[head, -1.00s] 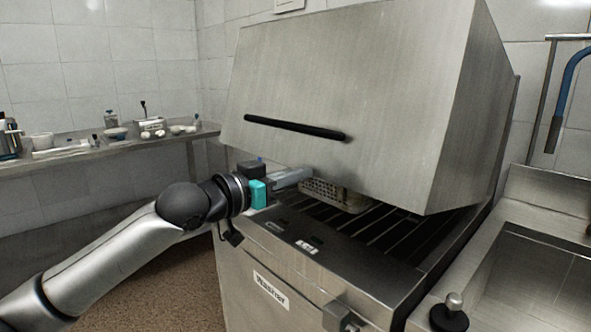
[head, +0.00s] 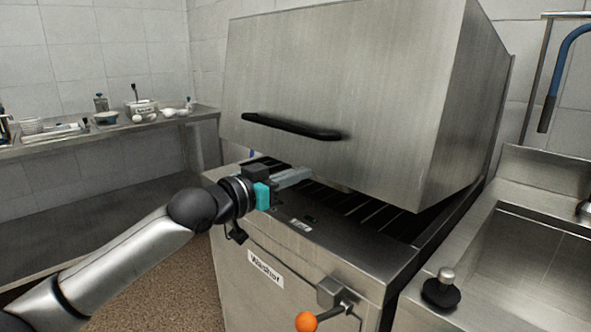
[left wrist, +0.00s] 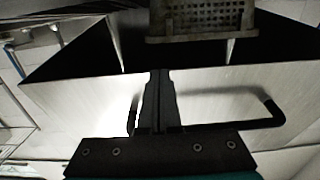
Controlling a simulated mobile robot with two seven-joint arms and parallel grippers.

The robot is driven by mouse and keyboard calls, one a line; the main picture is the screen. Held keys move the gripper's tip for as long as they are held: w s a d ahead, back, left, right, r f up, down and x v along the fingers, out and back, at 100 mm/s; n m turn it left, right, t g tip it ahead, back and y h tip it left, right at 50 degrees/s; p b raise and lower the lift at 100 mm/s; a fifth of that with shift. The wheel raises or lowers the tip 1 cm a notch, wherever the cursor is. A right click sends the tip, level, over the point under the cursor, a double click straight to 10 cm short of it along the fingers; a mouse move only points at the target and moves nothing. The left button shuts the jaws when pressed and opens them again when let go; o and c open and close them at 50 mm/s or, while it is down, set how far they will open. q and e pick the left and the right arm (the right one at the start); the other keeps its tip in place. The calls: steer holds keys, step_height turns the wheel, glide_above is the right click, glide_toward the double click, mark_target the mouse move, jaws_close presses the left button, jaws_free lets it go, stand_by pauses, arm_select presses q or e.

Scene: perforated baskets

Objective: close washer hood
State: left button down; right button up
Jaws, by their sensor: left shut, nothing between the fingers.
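The washer (head: 285,285) is a steel machine labelled "Washer". Its large box-shaped hood (head: 350,75) is raised at an angle, with a gap between its lower edge and the slatted top of the washer. A black bar handle (head: 290,127) runs across the hood's front; it also shows in the left wrist view (left wrist: 262,118). My left gripper (head: 306,173) is shut and empty, reaching in at the gap below the handle. Its fingers (left wrist: 158,85) show in the left wrist view. A perforated basket (left wrist: 205,16) shows there too, beyond the fingertips; in the head view the hood hides it. My right gripper is out of view.
A steel sink (head: 525,255) stands close on the right, with a black knob (head: 441,290) on its near edge. An orange ball-ended lever (head: 306,321) sticks out of the washer's front. A counter (head: 90,135) with small items runs along the left wall. Floor is open at lower left.

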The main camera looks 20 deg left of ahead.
arm_select(q)
steer(key=shift+w+d+f, duration=0.1)
steer(key=shift+w+f, duration=0.05)
steer(key=shift+f, duration=0.6)
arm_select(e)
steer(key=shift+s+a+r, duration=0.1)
arm_select(q)
steer(key=shift+w+d+f, duration=0.15)
steer(key=shift+f, duration=0.15)
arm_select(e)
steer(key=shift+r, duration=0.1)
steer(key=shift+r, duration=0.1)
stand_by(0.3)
